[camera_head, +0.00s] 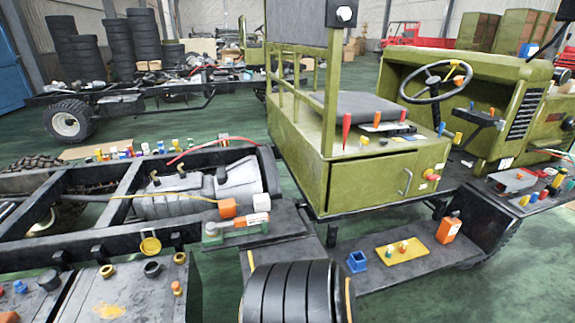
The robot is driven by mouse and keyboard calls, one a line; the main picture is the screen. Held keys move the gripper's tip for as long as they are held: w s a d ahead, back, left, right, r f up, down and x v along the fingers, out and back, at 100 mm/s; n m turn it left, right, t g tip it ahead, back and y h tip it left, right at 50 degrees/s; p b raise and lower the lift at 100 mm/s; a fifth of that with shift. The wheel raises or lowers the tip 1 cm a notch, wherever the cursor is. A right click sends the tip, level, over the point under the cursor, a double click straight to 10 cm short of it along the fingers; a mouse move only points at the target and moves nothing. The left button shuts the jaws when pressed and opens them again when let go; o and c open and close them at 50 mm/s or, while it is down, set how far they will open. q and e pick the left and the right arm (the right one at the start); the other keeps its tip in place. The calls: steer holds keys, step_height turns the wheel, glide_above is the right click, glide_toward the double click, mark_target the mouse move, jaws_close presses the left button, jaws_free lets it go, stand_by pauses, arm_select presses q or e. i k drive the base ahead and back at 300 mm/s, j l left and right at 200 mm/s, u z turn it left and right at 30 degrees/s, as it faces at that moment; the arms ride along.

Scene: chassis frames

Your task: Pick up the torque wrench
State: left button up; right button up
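I cannot make out a torque wrench for certain among the many small items. A grey-green tool or block with an orange part (235,226) lies on the dark chassis ledge in front of the grey engine-like unit (200,190). A red pointed item (346,130) stands at the edge of the olive cab body, beside a flat piece with orange and red items (388,127). A long red hose or rod (212,146) lies across the frame rail. Neither of my grippers shows in this view.
The olive vehicle cab (360,175) with a steering wheel (435,82) stands at right centre. The black chassis frame (70,205) fills the left. A black tyre (297,295) is at the bottom front. A yellow tray (402,251) lies on the low step. Green floor shows between the vehicles.

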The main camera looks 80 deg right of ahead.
mark_target(211, 230)
steer(key=z, duration=2.1)
